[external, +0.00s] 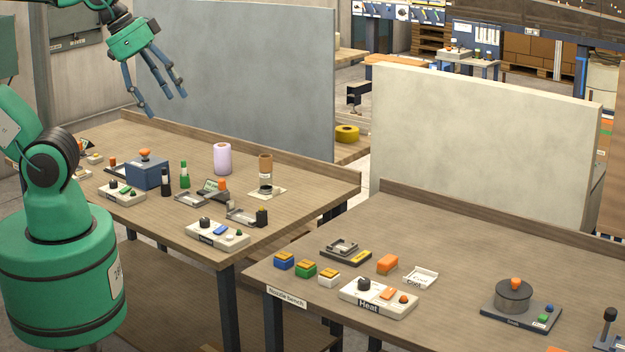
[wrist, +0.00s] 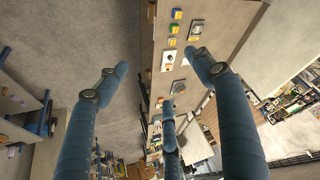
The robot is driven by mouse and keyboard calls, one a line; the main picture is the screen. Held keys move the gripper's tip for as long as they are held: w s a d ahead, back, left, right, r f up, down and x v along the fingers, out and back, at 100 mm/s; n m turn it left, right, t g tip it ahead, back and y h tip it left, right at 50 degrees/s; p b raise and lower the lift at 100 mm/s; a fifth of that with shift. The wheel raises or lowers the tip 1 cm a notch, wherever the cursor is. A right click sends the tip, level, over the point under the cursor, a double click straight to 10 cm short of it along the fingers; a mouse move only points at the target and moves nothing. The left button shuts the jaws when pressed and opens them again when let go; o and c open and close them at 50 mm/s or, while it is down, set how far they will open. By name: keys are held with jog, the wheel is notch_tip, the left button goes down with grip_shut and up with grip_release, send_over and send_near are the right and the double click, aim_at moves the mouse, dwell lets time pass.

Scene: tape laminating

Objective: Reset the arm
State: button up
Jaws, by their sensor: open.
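My gripper (external: 156,88) is green with several blue-grey fingers. In the external view it hangs at the upper left, above the back of the left bench (external: 310,181), and touches nothing there. Its fingers are spread, open and empty. In the wrist view the blue fingers (wrist: 160,85) reach up into the picture with nothing between them. My green arm base fills the left of the external view. The upper part of the arm runs out of the picture at the top left.
The left bench carries a blue box (external: 148,174), a pink roll (external: 222,158), bottles and control panels. The right bench (external: 450,235) holds a Heat panel (external: 377,299), coloured blocks and a round pot (external: 514,296). Grey (external: 240,75) and cream partitions (external: 480,130) stand behind the benches.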

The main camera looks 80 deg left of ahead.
jog(key=shift+f+b, duration=2.05)
jog(key=shift+f, duration=0.6)
